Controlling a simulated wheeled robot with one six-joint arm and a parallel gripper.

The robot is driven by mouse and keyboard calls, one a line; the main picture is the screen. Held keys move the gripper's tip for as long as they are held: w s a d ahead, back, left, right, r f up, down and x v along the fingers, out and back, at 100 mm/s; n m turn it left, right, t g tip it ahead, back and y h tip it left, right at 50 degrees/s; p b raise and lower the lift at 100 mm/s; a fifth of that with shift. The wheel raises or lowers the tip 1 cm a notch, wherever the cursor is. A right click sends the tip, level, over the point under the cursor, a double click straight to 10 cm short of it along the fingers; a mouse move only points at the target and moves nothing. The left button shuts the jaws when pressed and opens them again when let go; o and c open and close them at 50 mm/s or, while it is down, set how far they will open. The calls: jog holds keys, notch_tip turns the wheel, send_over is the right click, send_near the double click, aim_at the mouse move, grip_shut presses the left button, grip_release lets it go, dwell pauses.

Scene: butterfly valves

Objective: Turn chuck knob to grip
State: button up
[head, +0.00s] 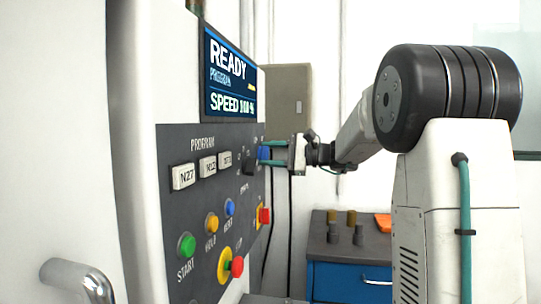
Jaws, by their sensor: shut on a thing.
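A machine's dark control panel (205,215) faces right in the head view. A small blue knob (263,154) sticks out near its upper right edge; its label is too small to read, so I cannot tell its setting. My gripper (270,153) reaches in from the right, level, with its teal fingers closed above and below the blue knob. The fingers partly hide the knob. A dark knob (249,164) sits just left of the fingers.
The screen (230,78) reads READY and SPEED. White program keys (207,166), a green START button (186,246) and a red emergency button (237,266) lie left and below. A red switch (265,216) sits below the gripper. A blue cabinet (345,281) stands behind.

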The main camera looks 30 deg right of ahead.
jog(key=o, duration=1)
jog(key=v, duration=0.7)
jog(key=shift+s+d, duration=0.3)
jog(key=shift+s, duration=0.05)
